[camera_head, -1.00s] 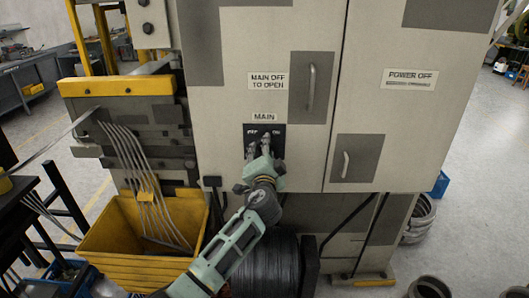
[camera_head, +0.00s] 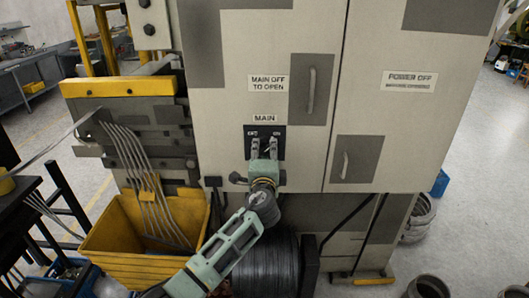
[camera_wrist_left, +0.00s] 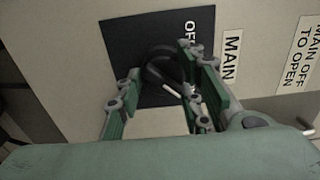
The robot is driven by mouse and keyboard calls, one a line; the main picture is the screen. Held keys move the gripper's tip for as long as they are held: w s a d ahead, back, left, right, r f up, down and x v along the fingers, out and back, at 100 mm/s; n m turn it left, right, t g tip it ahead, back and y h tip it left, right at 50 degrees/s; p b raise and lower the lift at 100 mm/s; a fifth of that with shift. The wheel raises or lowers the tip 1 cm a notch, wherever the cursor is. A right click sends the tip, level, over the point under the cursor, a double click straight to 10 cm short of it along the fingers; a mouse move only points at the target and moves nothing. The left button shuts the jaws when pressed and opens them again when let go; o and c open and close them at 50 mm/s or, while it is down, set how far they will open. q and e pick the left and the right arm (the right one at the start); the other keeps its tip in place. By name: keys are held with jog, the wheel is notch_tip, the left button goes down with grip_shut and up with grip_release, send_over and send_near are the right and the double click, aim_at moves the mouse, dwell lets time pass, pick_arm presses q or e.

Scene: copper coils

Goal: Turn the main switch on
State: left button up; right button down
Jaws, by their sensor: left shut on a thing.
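The main switch is a black plate (camera_head: 265,131) on the pale cabinet, under the MAIN label (camera_head: 263,118). My left gripper (camera_head: 263,147) is in front of the plate, fingers pointing up along it. In the left wrist view a black rounded knob (camera_wrist_left: 158,69) with a pale pointer mark sits between the two fingers, which are shut on it. Part of the word OFF shows on the plate there; the other position's lettering is hidden by a finger. My right gripper is in neither view.
A cabinet door handle (camera_head: 311,90) is to the right of the switch. A yellow bin (camera_head: 130,258) with metal strips stands at lower left. A dark wire coil (camera_head: 268,268) is below the arm. A POWER OFF label (camera_head: 409,80) is on the right door.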

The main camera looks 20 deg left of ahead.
pick_arm(q)
jog(key=shift+f, duration=0.5)
jog(key=o, duration=1)
jog(key=shift+o, duration=0.2)
jog(key=shift+r, duration=0.15)
jog(key=v, duration=1.2)
